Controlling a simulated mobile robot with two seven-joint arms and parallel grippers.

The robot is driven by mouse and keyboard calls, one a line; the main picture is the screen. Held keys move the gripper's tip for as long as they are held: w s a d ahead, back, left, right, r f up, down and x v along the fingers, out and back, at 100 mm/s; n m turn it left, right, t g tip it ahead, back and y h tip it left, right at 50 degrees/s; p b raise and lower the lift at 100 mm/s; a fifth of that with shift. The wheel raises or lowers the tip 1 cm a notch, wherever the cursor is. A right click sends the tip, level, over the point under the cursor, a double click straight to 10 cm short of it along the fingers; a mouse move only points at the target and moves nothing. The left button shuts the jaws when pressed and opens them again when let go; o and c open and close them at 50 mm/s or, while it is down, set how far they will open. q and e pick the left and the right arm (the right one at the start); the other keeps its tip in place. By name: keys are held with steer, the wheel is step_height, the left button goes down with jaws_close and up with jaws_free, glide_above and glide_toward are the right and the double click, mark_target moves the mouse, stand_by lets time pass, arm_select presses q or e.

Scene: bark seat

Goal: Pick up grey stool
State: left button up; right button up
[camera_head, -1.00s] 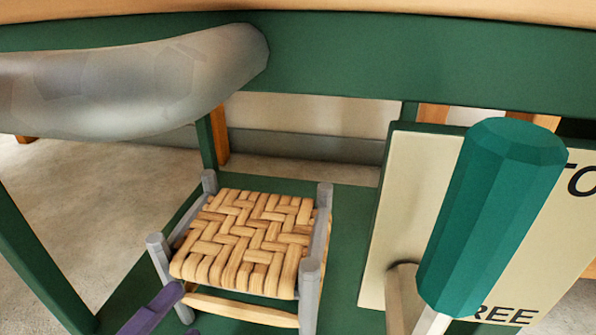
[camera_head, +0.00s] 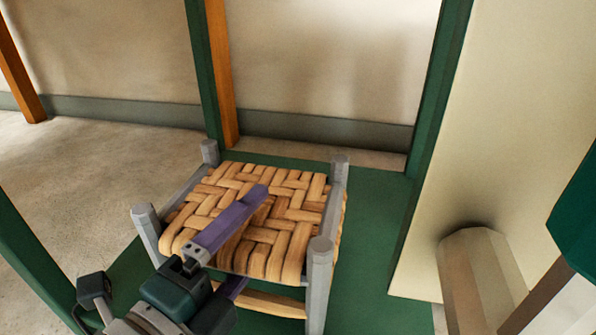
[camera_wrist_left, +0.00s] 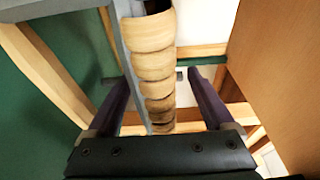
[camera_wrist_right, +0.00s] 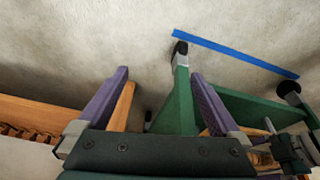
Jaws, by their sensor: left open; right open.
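The grey stool (camera_head: 318,285) stands upright on a green surface in the head view, with grey posts and a woven tan bark seat (camera_head: 290,205). My left gripper (camera_head: 252,238) is open at the seat's near edge, one purple finger over the seat and the other lower, partly hidden. In the left wrist view the seat's woven edge (camera_wrist_left: 155,75) and a grey rail lie between the spread fingers; contact cannot be told. My right gripper (camera_wrist_right: 160,75) is open in the right wrist view and out of the head view. No stool is clear there.
A green post (camera_head: 208,75) rises behind the stool and another (camera_head: 440,85) to its right. A cream panel (camera_head: 500,130) and a pale cylinder (camera_head: 478,280) stand at right. A green beam (camera_wrist_right: 180,100) shows between my right fingers. Bare floor (camera_head: 90,175) lies left.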

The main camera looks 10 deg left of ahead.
arm_select(q)
steer(key=shift+s, duration=0.15)
steer(key=c, duration=0.5)
jaws_close()
steer(key=shift+r, duration=0.1)
